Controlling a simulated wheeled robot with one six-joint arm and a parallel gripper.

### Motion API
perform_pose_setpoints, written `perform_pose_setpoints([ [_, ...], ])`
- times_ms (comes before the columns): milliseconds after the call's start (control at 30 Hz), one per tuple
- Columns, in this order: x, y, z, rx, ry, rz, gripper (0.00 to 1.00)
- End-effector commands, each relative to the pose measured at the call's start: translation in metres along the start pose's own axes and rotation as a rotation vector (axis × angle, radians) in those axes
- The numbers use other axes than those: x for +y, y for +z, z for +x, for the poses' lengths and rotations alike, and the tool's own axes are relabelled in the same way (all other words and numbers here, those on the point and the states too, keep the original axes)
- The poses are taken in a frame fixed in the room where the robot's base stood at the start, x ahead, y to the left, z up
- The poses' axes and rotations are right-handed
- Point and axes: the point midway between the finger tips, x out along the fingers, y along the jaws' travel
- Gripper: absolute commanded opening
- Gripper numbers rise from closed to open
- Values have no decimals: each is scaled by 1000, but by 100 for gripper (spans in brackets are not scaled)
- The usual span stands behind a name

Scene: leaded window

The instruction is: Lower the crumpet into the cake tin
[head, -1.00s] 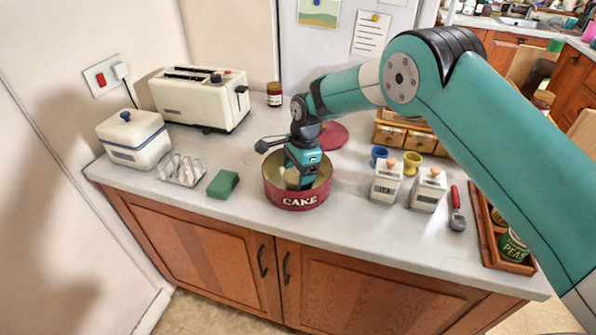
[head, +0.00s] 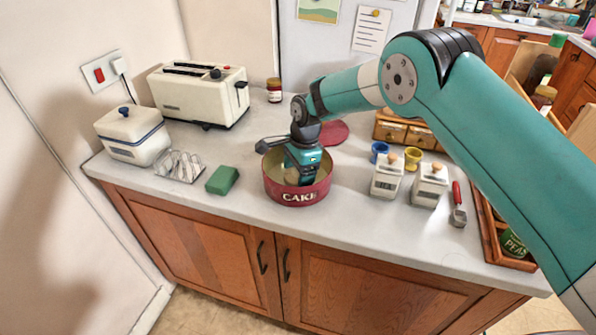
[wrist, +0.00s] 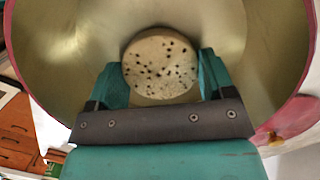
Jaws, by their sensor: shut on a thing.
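The crumpet (wrist: 160,64) is a pale round with dark holes on its top face. In the wrist view my gripper (wrist: 161,72) is shut on it, with one teal finger at each side. The red cake tin (head: 297,194), marked CAKE, stands open on the worktop, and its pale inner wall (wrist: 60,45) surrounds the crumpet in the wrist view. In the head view my gripper (head: 300,182) reaches down inside the tin. A little of the crumpet (head: 291,175) shows there beside the fingers. Whether it touches the tin's floor I cannot tell.
A green sponge (head: 222,180) and a toast rack (head: 180,166) lie left of the tin. Two white canisters (head: 387,177) (head: 429,185) stand to its right. A dark red round lid (head: 333,133) lies behind. The worktop's front edge is close in front.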

Motion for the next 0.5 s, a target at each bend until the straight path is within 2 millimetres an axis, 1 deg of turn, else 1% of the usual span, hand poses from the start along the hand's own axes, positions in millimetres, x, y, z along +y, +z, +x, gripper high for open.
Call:
perform_pose_setpoints([
  [333,0,0,2,0,0,0,52],
  [367,0,0,2,0,0,0,78],
  [400,0,0,2,0,0,0,87],
  [467,0,0,2,0,0,0,100],
  [500,0,0,2,0,0,0,100],
])
